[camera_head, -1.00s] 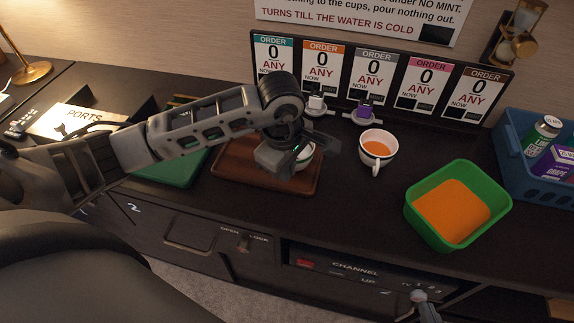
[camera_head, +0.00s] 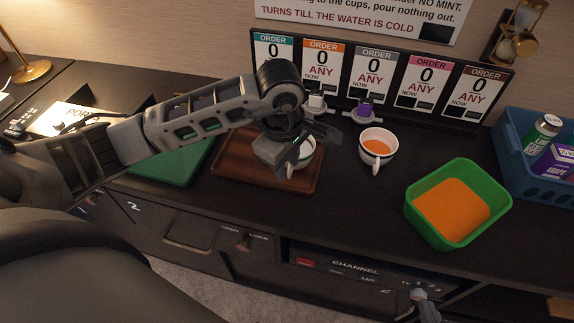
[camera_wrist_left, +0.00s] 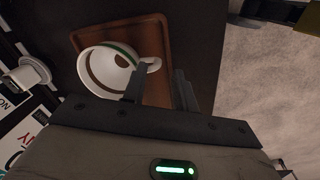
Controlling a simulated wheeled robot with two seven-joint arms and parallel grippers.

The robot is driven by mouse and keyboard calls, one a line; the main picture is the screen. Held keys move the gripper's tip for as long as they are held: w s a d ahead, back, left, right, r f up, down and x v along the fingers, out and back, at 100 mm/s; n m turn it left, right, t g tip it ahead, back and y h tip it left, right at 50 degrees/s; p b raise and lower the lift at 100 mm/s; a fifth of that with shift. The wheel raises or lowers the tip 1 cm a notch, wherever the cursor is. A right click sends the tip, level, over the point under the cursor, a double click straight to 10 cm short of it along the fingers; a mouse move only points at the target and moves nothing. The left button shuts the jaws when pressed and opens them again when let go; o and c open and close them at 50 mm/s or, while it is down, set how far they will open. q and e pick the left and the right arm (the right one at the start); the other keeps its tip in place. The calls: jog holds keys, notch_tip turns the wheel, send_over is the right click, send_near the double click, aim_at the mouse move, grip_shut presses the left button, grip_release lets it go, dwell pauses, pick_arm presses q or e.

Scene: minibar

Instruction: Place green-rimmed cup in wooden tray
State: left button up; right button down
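The white cup with a green rim (camera_head: 303,160) is at the right part of the brown wooden tray (camera_head: 232,172), partly hidden by my left gripper (camera_head: 308,146). In the left wrist view the cup (camera_wrist_left: 100,72) looks upright inside the tray (camera_wrist_left: 152,38), its handle towards the fingers. My left gripper (camera_wrist_left: 160,82) has its two fingers apart, with the handle end near the gap between the tips. I cannot tell whether a finger touches it. My right gripper (camera_head: 424,300) shows only in small part at the bottom edge.
A second white cup with orange contents (camera_head: 378,146) stands right of the tray. A green bin with orange contents (camera_head: 458,204) and a blue basket (camera_head: 545,165) are further right. A green board (camera_head: 172,165) lies left of the tray. Order cards (camera_head: 375,75) stand behind.

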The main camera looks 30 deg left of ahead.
pick_arm(q)
notch_tip(320, 180, up, 10)
jog(key=s, duration=0.1)
dwell(0.6)
